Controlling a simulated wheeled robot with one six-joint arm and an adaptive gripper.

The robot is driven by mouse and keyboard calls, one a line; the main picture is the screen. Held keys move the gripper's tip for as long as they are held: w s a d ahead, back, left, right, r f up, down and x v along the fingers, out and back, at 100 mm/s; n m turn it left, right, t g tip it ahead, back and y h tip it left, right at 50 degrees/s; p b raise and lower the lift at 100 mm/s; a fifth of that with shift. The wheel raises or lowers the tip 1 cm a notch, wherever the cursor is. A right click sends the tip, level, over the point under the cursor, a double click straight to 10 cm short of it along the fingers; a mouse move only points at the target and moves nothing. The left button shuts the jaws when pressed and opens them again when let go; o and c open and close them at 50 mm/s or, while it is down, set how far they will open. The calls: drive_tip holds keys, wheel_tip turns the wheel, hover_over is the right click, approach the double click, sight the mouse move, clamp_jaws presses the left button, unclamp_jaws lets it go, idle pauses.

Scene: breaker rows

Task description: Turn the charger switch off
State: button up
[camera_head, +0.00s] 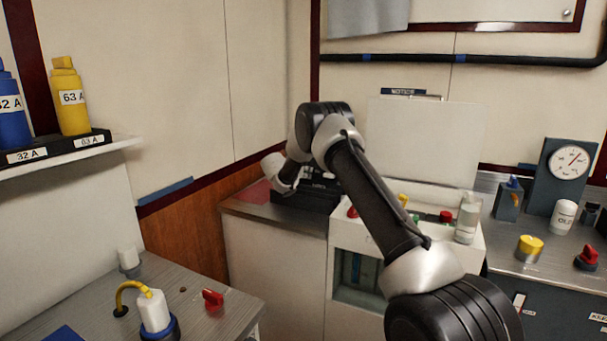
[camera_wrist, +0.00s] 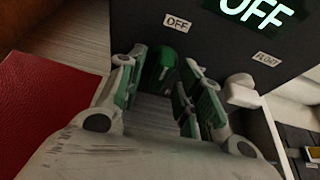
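A black box (camera_head: 316,198) stands on the counter in the corner. In the wrist view, its dark face (camera_wrist: 225,60) fills the upper part, with a lit "OFF" sign and small labels reading "OFF" (camera_wrist: 177,22) and "FLOAT" (camera_wrist: 267,58). A dark green knob (camera_wrist: 158,64) is on this face, just below the small "OFF" label. I take this to be the charger switch. My gripper (camera_wrist: 163,75) is open, its fingers on either side of the knob. I cannot tell whether they touch it. In the head view, my arm hides the knob and the fingertips.
A red mat (camera_wrist: 55,110) lies left of my gripper. A white case (camera_head: 455,215) with an upright lid stands right of the box. A gauge (camera_head: 570,160) and several small items stand further right. A red knob (camera_head: 212,300) and a white bottle (camera_head: 154,312) are on the near bench.

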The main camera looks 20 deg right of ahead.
drive_tip(key=v, duration=1.1)
drive_tip(key=shift+s, duration=0.15)
drive_tip(key=shift+a, duration=0.15)
